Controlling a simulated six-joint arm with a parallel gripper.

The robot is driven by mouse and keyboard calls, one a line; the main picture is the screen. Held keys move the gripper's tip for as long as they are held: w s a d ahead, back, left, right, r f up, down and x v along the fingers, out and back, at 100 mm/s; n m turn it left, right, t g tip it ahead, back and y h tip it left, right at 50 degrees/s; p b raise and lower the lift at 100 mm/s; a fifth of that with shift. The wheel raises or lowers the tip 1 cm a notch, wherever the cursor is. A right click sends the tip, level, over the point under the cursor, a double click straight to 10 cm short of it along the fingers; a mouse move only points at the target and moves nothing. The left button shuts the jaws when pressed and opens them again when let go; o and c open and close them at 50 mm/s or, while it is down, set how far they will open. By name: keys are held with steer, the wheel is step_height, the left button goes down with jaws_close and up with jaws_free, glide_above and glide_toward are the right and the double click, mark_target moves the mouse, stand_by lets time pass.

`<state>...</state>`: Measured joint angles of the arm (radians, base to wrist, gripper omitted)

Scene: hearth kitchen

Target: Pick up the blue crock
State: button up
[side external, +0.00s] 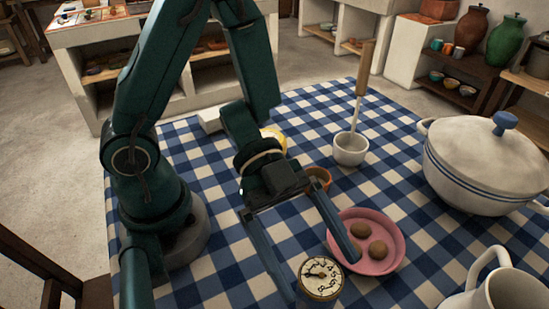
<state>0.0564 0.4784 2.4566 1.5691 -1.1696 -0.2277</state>
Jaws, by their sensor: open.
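I see no plainly blue crock in the side view. The nearest match is a large white lidded pot (478,170) with blue stripes and a blue knob, upright at the right of the table. My gripper (323,279) is open and points down toward the front of the table, well left of the pot. A round dial timer (320,291) shows between its fingertips. The right finger overlaps the left edge of a pink plate (393,262); I cannot tell whether they touch. Nothing is seen held.
The plate holds several brown eggs. A white bowl (350,150) with a wooden-handled utensil stands behind it. An orange-brown cup (319,178) and a yellow object (275,138) are partly hidden by my arm. A white mug (508,291) stands front right on the checkered cloth (402,128).

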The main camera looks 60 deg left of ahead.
mark_target(333, 301)
steer(key=shift+f, duration=0.55)
steer(key=shift+d+f, duration=0.1)
steer(key=shift+d, duration=0.1)
steer(key=shift+x, duration=2.4)
steer(key=shift+c, duration=0.3)
jaws_close()
